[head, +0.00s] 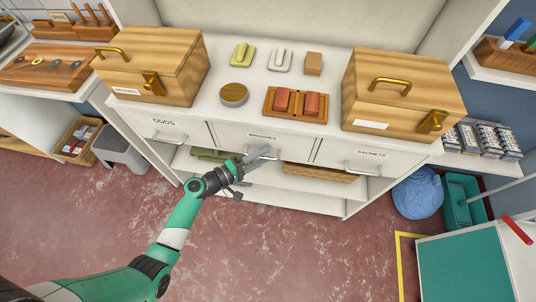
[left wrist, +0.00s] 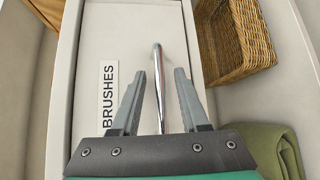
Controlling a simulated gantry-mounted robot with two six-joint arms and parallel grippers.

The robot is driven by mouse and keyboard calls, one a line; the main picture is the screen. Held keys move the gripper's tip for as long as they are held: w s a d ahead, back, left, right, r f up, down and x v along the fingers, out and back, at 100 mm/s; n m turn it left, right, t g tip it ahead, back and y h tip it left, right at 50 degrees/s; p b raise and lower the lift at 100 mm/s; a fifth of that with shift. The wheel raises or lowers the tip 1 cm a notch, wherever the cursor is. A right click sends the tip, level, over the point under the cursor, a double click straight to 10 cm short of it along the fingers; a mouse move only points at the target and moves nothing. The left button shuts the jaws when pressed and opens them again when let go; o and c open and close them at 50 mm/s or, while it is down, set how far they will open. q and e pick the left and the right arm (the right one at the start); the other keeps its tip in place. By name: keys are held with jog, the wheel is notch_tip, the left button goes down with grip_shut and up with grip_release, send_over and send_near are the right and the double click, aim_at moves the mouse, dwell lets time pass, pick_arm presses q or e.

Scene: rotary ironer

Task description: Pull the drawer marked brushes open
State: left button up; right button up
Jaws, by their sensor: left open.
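The white drawer marked brushes (head: 293,146) is the middle one in the row under the countertop and looks shut. Its front fills the left wrist view (left wrist: 125,35), with the label BRUSHES (left wrist: 109,95) beside the bar handle (left wrist: 157,60). My left gripper (head: 264,154) is in front of this drawer. In the left wrist view its two fingers (left wrist: 160,80) are open, one on each side of the metal handle, with gaps showing. In the head view the gripper partly hides the handle. My right gripper is not in view.
The drawers marked odds (head: 157,128) and sachets (head: 372,158) flank it. Below is an open shelf with a wicker basket (head: 318,173) and a green folded cloth (head: 207,155). Two wooden boxes (head: 165,62) (head: 395,95) stand on the countertop. The floor in front is clear.

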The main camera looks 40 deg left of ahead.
pick_arm(q)
jog(key=shift+s, duration=0.1)
jog(key=shift+a, duration=0.1)
jog(key=shift+c, duration=1)
grip_shut()
